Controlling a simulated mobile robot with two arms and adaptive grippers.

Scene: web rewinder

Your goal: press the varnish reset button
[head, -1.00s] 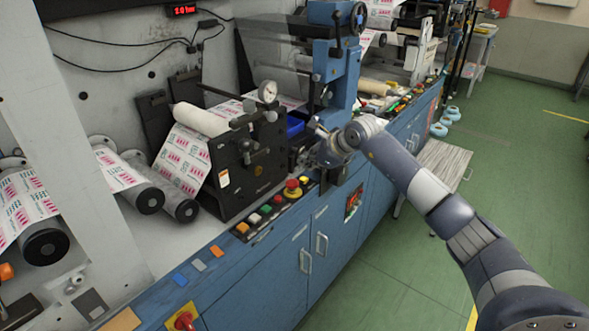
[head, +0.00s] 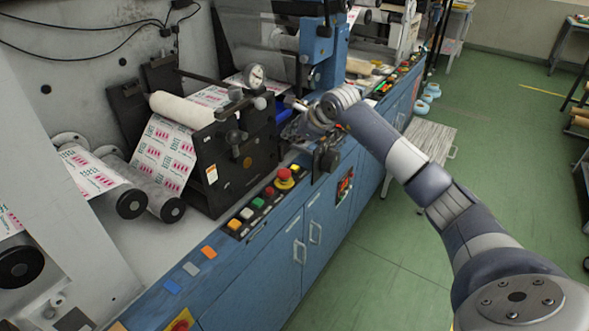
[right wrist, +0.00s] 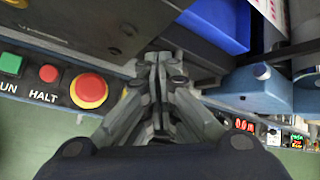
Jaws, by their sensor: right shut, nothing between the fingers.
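My right gripper (head: 291,130) is shut and empty, above the far end of the button strip beside the black roller unit. Its closed fingertips show in the right wrist view (right wrist: 158,58). A small yellow button (head: 295,168) sits just beyond the red mushroom button (head: 285,175); in the right wrist view it is mostly hidden by the gripper. That view also shows the red mushroom button (right wrist: 89,90) on its yellow base, the red HALT button (right wrist: 48,73) and the green RUN button (right wrist: 11,64). No label for varnish reset is readable. My left gripper is out of view.
The black roller unit (head: 235,160) with a gauge (head: 256,75) stands left of my gripper. A blue bin (right wrist: 215,22) and a blue machine column (head: 322,60) are close by.

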